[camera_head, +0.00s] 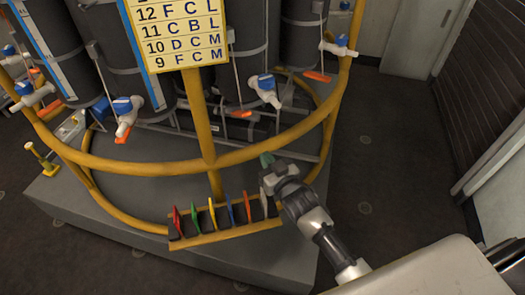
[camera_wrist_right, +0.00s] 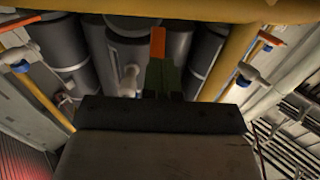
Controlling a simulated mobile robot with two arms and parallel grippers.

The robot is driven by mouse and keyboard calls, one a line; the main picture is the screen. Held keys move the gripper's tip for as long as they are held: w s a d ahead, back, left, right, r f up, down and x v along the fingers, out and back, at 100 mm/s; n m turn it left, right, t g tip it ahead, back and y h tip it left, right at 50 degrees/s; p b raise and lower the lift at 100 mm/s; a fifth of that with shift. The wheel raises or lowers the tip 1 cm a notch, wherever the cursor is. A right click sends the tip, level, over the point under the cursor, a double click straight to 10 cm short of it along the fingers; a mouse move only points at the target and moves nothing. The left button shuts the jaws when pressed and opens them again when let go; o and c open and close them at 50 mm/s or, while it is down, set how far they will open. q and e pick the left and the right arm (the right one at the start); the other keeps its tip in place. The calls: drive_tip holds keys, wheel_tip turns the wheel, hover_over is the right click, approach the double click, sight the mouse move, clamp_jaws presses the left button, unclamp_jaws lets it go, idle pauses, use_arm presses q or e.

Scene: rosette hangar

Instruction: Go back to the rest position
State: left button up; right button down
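My right gripper (camera_head: 266,161) comes in from the lower right and is over the right end of the coloured tag rack, close to the yellow rail. Its greenish fingers (camera_wrist_right: 161,76) look closed together in the right wrist view, with nothing clearly between them. An orange piece (camera_wrist_right: 157,42) shows just beyond the fingertips; I cannot tell whether it touches them. My left gripper is in neither view.
A yellow rail (camera_head: 130,168) rings dark cylinders (camera_head: 240,50) with white-and-blue valves (camera_head: 126,110). A yellow rack (camera_head: 225,236) holds several coloured tags. A lettered sign (camera_head: 178,33) stands above. The dark floor (camera_head: 385,150) at right is clear.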

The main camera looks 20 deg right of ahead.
drive_tip(key=shift+s+d, duration=0.1)
drive_tip(key=shift+s, duration=0.2)
idle(0.4)
